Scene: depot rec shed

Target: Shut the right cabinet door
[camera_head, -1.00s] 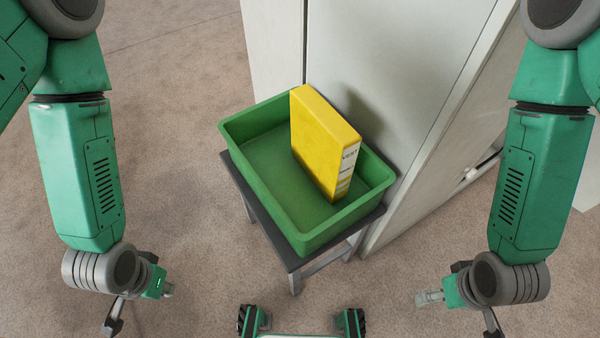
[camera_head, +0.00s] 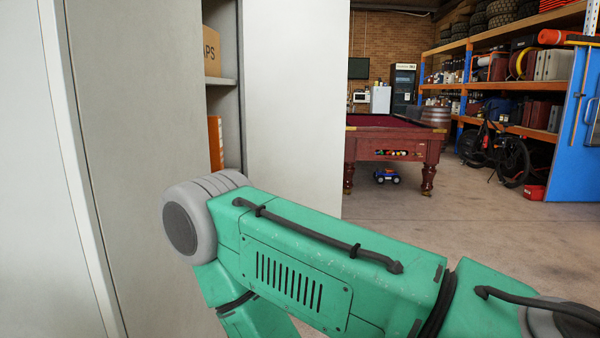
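The cabinet shows at the left, with a narrow opening onto its shelves (camera_head: 222,82). A pale flat panel (camera_head: 295,95) stands on the right of the opening and looks like the right cabinet door, standing open. Its lower part is hidden behind my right arm. Another grey panel (camera_head: 140,130) borders the opening on the left; I cannot tell whether it is a door. My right arm comes in from the right and crosses in front of the cabinet, its elbow near the opening. Its forearm drops out of the bottom of the picture, so the gripper is out of view. My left gripper is out of view too.
A cardboard box (camera_head: 212,52) and an orange item (camera_head: 215,143) sit inside the cabinet. A pool table (camera_head: 392,144) stands beyond the panel, with a toy truck (camera_head: 386,176) under it. Loaded racks and a bicycle (camera_head: 498,152) are at the right. Floor between is clear.

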